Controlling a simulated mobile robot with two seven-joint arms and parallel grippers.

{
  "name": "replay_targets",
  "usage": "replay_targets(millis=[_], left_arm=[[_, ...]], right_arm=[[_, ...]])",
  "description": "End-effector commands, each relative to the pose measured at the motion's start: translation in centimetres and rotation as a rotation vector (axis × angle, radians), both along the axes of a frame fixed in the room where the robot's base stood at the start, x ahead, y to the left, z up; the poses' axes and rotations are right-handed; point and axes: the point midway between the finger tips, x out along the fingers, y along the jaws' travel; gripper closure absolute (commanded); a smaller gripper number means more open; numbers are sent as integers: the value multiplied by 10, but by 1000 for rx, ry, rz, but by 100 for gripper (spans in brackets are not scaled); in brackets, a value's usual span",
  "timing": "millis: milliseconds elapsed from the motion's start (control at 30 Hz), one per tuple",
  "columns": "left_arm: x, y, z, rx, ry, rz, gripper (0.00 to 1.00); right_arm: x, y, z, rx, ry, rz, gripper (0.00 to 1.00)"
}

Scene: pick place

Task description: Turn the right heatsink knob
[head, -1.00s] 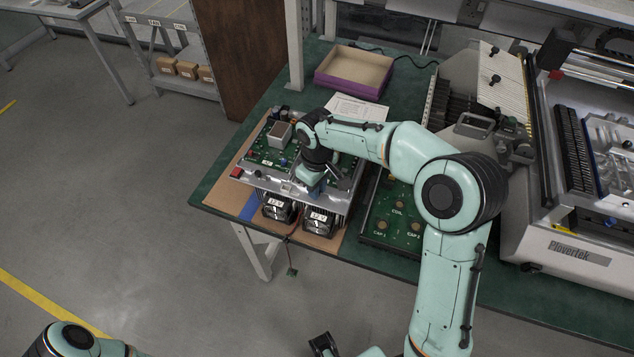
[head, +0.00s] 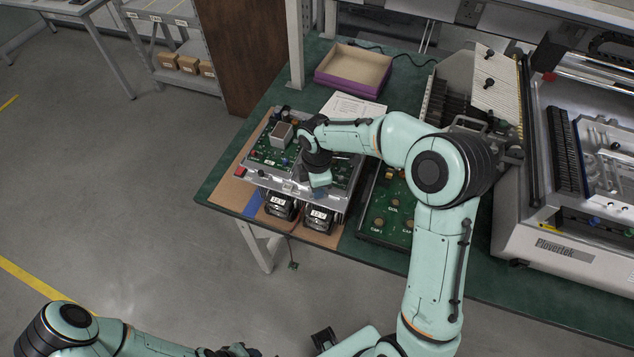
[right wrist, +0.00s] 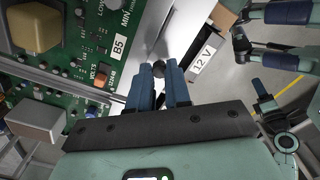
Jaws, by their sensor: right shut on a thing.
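The circuit board unit (head: 262,155) stands on the bench with two fan heatsinks at its front edge, the left one (head: 279,207) and the right one (head: 319,221). My right gripper (head: 318,192) is over the front metal edge above the right heatsink.
A second green board (head: 392,205) lies right of the unit. A purple-sided open box (head: 354,70) and white paper (head: 352,107) are behind. A large machine (head: 570,240) fills the right of the bench. Brown board (head: 228,193) lies under the unit.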

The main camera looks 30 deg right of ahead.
Motion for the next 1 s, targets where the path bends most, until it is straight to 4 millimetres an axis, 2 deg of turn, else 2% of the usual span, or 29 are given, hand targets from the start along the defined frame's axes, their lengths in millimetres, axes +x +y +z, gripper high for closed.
replay_targets(millis=[1000], left_arm=[[58,0,63,1,-66,0,57]], right_arm=[[1,-1,1,1,1,964,100]])
